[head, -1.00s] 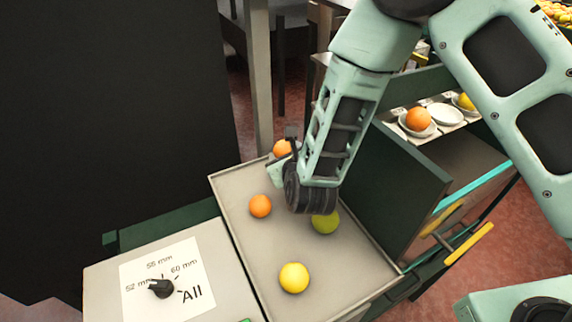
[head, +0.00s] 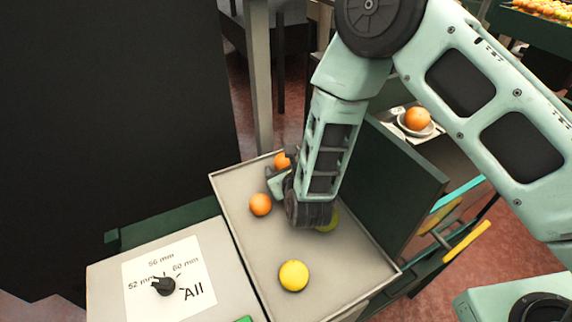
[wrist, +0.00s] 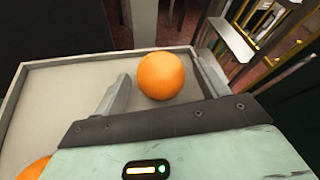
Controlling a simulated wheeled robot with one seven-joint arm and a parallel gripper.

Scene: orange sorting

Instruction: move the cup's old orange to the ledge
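My gripper (wrist: 160,85) is over the far end of a grey tray, pointing away from the head camera. In the wrist view its fingers stand apart, with an orange (wrist: 161,75) between them and gaps visible on both sides. In the head view this orange (head: 281,159) is partly hidden by the gripper. Another orange (head: 418,118) sits in a white cup (head: 402,120) on the right. I cannot tell which surface is the ledge.
The tray (head: 250,262) also holds a second orange (head: 260,205), a yellow fruit (head: 293,276) and a green fruit (head: 333,221) partly behind my arm. A dark upright panel (head: 395,180) stands right of the tray. A dial panel (head: 110,285) is at the front left.

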